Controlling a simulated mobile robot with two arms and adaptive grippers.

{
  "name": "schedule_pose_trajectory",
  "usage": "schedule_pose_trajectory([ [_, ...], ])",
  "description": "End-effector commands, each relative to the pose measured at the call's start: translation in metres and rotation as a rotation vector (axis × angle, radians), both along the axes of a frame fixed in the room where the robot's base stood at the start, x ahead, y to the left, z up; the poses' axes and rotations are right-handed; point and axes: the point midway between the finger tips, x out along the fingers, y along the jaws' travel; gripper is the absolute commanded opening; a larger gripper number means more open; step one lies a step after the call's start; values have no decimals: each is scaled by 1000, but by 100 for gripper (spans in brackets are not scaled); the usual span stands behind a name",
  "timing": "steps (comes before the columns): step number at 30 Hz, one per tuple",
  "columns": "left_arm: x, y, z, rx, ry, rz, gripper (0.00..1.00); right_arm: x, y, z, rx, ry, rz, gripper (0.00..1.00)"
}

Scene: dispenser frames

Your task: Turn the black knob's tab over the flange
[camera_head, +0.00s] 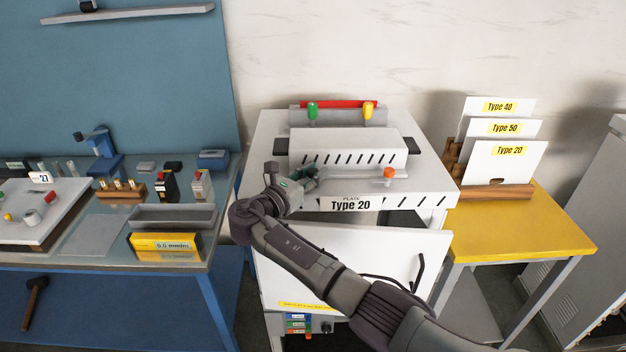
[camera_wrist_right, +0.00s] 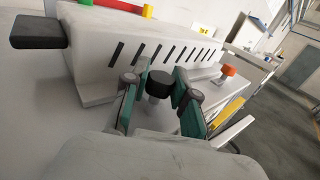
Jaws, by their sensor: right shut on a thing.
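The black knob (camera_wrist_right: 160,86) is a short dark cylinder on a light post in the right wrist view. My right gripper (camera_wrist_right: 158,92) has its two green-padded fingers on either side of it and is shut on it. In the head view my right gripper (camera_head: 305,177) is at the front left of the white dispenser (camera_head: 428,188) and mostly hides the knob. An orange knob (camera_head: 389,174) stands to the right on the same front strip and shows in the wrist view (camera_wrist_right: 229,71). I cannot make out the black knob's tab or the flange. My left gripper is not in view.
A slotted white housing (camera_head: 345,146) with black side handles stands behind the knobs. A "Type 20" plate label (camera_head: 350,204) is at the front edge. A yellow table (camera_head: 520,228) with upright plates is on the right. A cluttered workbench (camera_head: 222,190) is on the left.

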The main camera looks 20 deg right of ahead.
Motion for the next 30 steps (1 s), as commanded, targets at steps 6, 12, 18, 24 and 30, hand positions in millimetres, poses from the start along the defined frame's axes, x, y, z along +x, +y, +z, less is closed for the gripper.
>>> schedule_pose_trajectory([
  [6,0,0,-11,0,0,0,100,1,0,0,-1,-3,-78,0],
  [12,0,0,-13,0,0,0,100,1,0,1,-1,-3,-106,0],
  [18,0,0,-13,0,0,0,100,0,0,2,-2,-3,-110,0],
  [24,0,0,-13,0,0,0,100,1,-1,2,-2,-3,-109,28],
  [30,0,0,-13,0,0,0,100,1,0,1,-1,-3,-109,53],
])
